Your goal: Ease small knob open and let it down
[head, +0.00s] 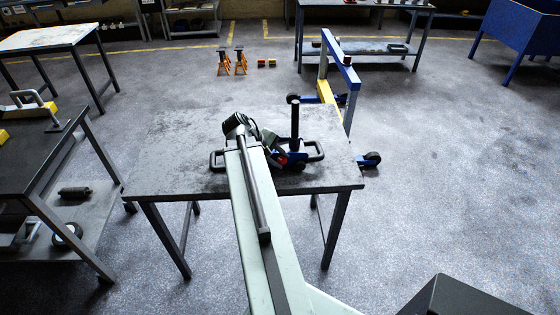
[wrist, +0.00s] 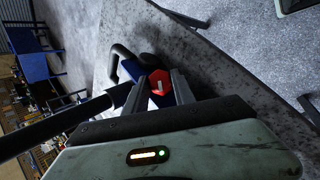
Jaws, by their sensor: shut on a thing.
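A small red hexagonal knob (wrist: 160,82) with a pale mark on its face sits between my fingertips in the wrist view. My gripper (wrist: 161,88) is shut on it, one dark finger on each side. In the head view my gripper (head: 275,154) is low over the blue trolley jack (head: 297,161), at its near left side, and my arm hides much of the jack. The jack stands on the grey table, with a black upright post (head: 295,122). Whether the knob has turned cannot be told.
The worn grey table (head: 165,170) has bare top to the left. Dark loop handles (head: 316,151) stick out at the jack's side. A blue and yellow hoist (head: 341,72) stands behind. A dark bench (head: 40,150) is at left, and open floor lies right.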

